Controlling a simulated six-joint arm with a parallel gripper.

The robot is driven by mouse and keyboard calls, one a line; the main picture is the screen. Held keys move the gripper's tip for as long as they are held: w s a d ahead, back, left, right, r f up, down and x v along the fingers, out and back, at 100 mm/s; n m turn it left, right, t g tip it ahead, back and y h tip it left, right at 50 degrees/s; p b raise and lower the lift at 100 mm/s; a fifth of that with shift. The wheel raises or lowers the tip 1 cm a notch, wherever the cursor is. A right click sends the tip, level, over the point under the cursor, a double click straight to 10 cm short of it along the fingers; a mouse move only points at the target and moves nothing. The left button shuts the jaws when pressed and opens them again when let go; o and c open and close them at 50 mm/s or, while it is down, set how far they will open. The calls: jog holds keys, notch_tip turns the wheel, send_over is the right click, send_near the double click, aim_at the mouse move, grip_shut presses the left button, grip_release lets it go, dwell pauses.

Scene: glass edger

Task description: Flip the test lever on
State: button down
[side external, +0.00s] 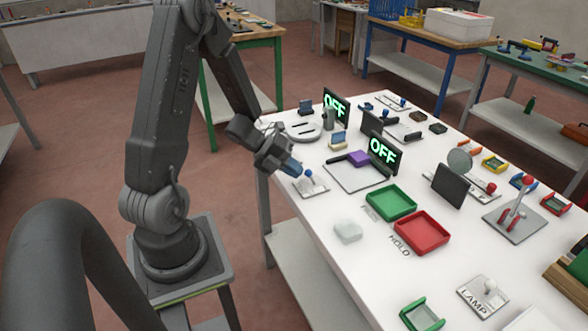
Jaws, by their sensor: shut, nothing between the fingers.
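My gripper (293,168) is shut and empty, reaching over the left edge of the white table. Its fingertips are close to a small lever with a blue ball knob (309,174) on a pale plate (312,188). I cannot tell whether they touch the knob. No test label is readable at this size, so I cannot tell for sure that this is the test lever. A display reading OFF in green (383,153) stands behind a grey plate (349,177) with a purple block (358,158). A second OFF display (336,106) stands farther back.
Green (390,203) and red (422,233) trays and a whitish block (347,231) lie nearer the front. A lever plate marked LAMP (483,297), a dark panel (449,186) and a red-handled lever unit (515,222) stand to the right.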

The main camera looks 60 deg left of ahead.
jog(key=shift+w+r, duration=0.4)
jog(key=shift+w, duration=0.1)
dwell(0.4)
jog(key=shift+w+r, duration=0.25)
jog(key=shift+w, duration=0.15)
jog(key=shift+w+r, duration=0.2)
jog(key=shift+w, duration=0.4)
jog(key=shift+w+r, duration=0.15)
jog(key=shift+w, duration=0.45)
jog(key=shift+r, duration=0.1)
jog(key=shift+r, duration=0.7)
jog(key=shift+s+a+r, duration=0.1)
